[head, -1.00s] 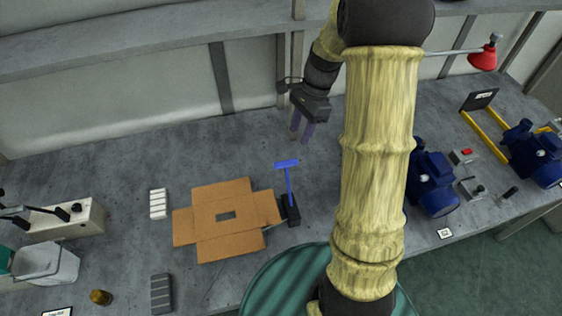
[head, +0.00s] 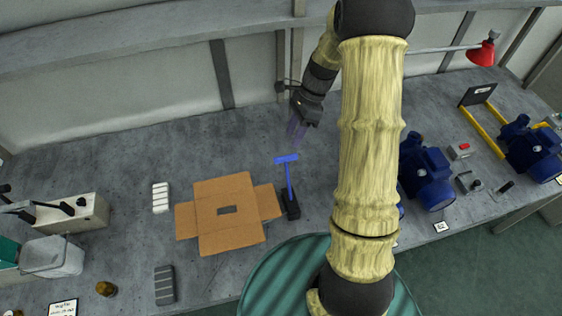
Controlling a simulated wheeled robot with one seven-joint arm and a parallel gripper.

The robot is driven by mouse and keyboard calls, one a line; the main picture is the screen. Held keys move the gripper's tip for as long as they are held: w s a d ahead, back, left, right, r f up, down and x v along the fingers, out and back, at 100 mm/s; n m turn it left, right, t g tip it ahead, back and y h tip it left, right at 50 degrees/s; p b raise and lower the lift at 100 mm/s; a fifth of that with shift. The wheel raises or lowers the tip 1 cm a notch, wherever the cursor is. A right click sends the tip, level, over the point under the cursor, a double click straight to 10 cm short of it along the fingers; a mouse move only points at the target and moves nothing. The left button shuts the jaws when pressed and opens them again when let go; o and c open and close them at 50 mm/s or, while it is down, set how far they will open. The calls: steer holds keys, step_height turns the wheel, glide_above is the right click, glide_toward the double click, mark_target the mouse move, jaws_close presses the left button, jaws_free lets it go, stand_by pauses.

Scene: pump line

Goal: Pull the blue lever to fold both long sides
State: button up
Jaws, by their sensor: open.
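The blue lever (head: 288,178) stands up from a small black base (head: 291,207), with a blue crossbar handle at its top. The flat brown cardboard blank (head: 245,235) lies to the left of the base, its flaps spread out and a small dark slot in its middle. My gripper (head: 297,134) is open and empty, with fingers pointing down. In the picture it is just above the lever's handle, with a small gap between them. The fingers are faint, and their height over the table is hard to tell.
A white ribbed block (head: 160,197) and a grey ribbed block (head: 165,285) lie left of the cardboard. A grey bucket (head: 52,258) and brown jar (head: 106,289) are further left. Blue pumps (head: 428,180) stand at right. A wall runs behind the table.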

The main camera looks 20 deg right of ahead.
steer(key=p, duration=0.2)
glide_toward(288, 179)
steer(key=a+f, duration=0.1)
steer(key=w+a+f, duration=0.1)
steer(key=a+f, duration=0.3)
steer(key=shift+w+a, duration=0.15)
steer(key=shift+w, duration=0.1)
steer(key=shift+c, duration=0.4)
jaws_close()
